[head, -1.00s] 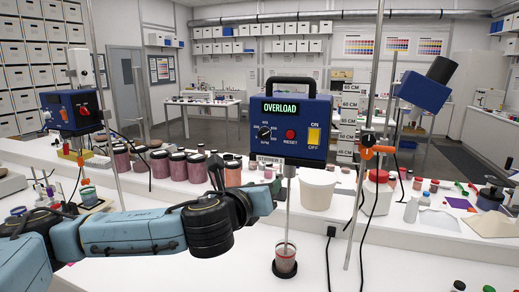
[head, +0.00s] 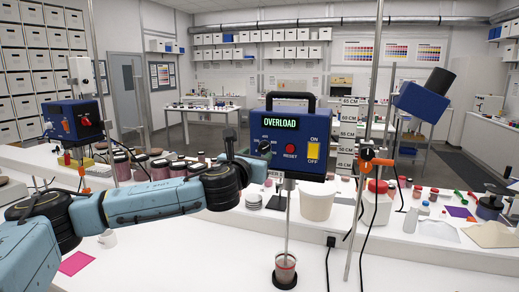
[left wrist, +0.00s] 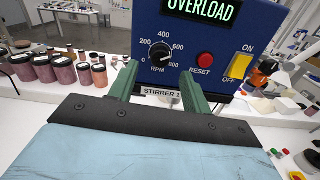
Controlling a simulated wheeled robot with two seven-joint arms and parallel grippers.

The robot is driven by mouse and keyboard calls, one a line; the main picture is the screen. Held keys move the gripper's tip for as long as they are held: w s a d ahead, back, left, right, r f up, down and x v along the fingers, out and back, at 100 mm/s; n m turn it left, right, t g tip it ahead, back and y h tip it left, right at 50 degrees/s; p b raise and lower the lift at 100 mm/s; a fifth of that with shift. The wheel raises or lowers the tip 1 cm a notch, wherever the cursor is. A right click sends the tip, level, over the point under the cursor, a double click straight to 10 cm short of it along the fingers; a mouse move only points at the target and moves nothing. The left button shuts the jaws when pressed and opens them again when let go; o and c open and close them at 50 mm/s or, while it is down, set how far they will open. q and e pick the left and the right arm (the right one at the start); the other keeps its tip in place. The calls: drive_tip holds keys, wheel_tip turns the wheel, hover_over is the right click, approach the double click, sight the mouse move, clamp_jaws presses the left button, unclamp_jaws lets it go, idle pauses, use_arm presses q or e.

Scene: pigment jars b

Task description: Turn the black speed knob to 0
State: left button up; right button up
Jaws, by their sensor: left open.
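The black speed knob (left wrist: 161,53) is on the front of the blue stirrer unit (left wrist: 210,30), inside a dial marked 0 to 800 RPM. Its pointer seems to face the 800 side, but the mark is small. The unit's display (head: 286,122) reads OVERLOAD. The knob also shows in the head view (head: 264,147). My left gripper (left wrist: 160,88) is open and empty. Its green fingers are in front of the panel, either side of and a little below the knob, apparently not touching it. My right gripper is not in view.
Right of the knob are a red RESET button (left wrist: 205,61) and a yellow ON/OFF switch (left wrist: 239,66). The stirrer shaft runs down into a cup (head: 285,270). A white bucket (head: 317,200) and a metal stand rod (head: 368,120) are to the right. Pigment jars (left wrist: 62,74) are to the left.

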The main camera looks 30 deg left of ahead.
sight(262, 150)
use_arm(q)
drive_tip(key=shift+p+x, duration=0.3)
drive_tip(key=shift+x, duration=1.4)
drive_tip(key=c, duration=1)
